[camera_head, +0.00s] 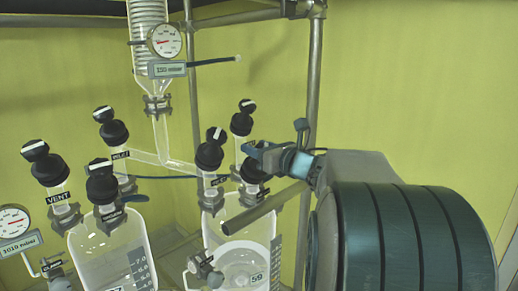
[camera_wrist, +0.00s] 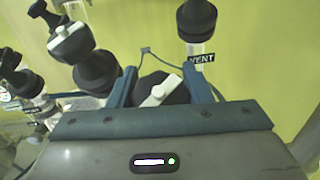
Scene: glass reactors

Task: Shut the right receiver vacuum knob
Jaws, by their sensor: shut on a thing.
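The right receiver (camera_head: 240,230) is a clear glass vessel with several black knobs on its top. My gripper (camera_head: 256,154) is shut on the receiver's right front knob (camera_head: 251,172). In the wrist view this black knob (camera_wrist: 172,86) sits between the two blue fingers of my gripper (camera_wrist: 158,88). Its white pointer bar slants from lower left to upper right. The gripped knob's label is hidden, so I cannot read whether it is the vacuum knob.
The VENT knob (camera_wrist: 196,20) stands close behind my gripper, and another black knob (camera_head: 209,152) is close on its left. The left receiver (camera_head: 110,250) stands further left. A metal post (camera_head: 314,80) rises behind my wrist. The yellow wall side at right is open.

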